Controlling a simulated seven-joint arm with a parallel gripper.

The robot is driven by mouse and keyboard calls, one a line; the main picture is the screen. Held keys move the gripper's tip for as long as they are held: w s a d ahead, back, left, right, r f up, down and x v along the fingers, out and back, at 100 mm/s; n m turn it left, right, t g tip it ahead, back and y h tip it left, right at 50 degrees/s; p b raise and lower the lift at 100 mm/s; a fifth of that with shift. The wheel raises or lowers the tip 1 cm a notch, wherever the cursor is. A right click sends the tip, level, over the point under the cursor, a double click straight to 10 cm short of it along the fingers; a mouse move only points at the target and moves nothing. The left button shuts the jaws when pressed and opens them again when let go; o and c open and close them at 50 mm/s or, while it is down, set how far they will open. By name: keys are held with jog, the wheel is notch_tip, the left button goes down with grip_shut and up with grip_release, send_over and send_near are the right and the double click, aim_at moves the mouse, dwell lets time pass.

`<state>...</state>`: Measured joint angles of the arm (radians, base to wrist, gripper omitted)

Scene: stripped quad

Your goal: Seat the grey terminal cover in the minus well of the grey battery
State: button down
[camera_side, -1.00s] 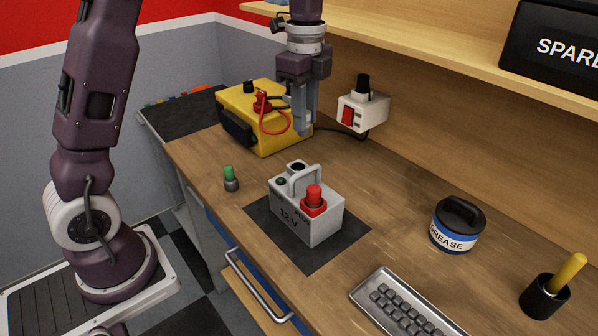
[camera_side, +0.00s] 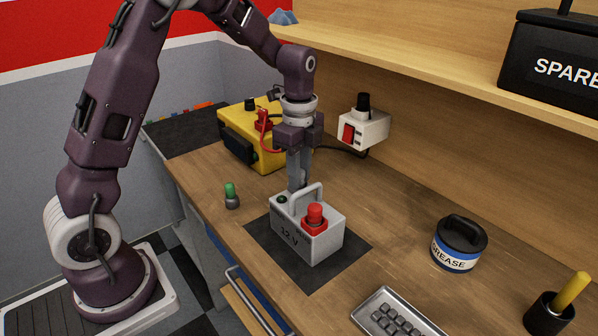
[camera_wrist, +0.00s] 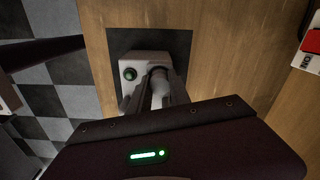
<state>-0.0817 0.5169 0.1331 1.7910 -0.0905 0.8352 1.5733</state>
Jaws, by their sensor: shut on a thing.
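The grey battery (camera_side: 320,245), marked 12 V, stands on a dark mat with its handle up. A red cover (camera_side: 315,213) sits on its right-hand terminal. My gripper (camera_side: 299,187) points down at the battery's far left end, just behind the handle, and hides the minus well. In the wrist view its fingers (camera_wrist: 160,88) are shut on a small round grey piece (camera_wrist: 159,76), seemingly the grey terminal cover, over the battery top (camera_wrist: 135,62). I cannot tell whether that piece is inside the well or just above it.
A green-topped grey piece (camera_side: 231,195) stands left of the mat (camera_side: 330,275). A yellow box (camera_side: 240,125) with a red cable is behind my gripper. A white switch box (camera_side: 362,128) is on the back wall.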

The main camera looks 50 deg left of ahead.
jog(key=shift+s+f, duration=0.2)
jog(key=shift+f, duration=0.35)
jog(key=c, duration=1.2)
grip_release()
notch_tip(320, 180, up, 13)
jog(key=s+d+r+n+t, duration=0.1)
jog(key=s+d+r+n, duration=0.1)
jog(key=s+r+n, duration=0.3)
jog(key=s+d+r+n+t, duration=0.1)
jog(key=s+d+n+t, duration=0.1)
jog(key=s, duration=0.5)
jog(key=s+d+f+n+t, duration=0.1)
jog(key=s+f+n, duration=0.1)
jog(key=s+n, duration=0.2)
jog(key=s+d+f+n+t, duration=0.1)
jog(key=s+n, duration=0.3)
jog(key=s, duration=0.4)
jog(key=shift+s+d+f+t, duration=0.2)
jog(key=shift+d+f+t, duration=0.15)
jog(key=shift+f, duration=0.2)
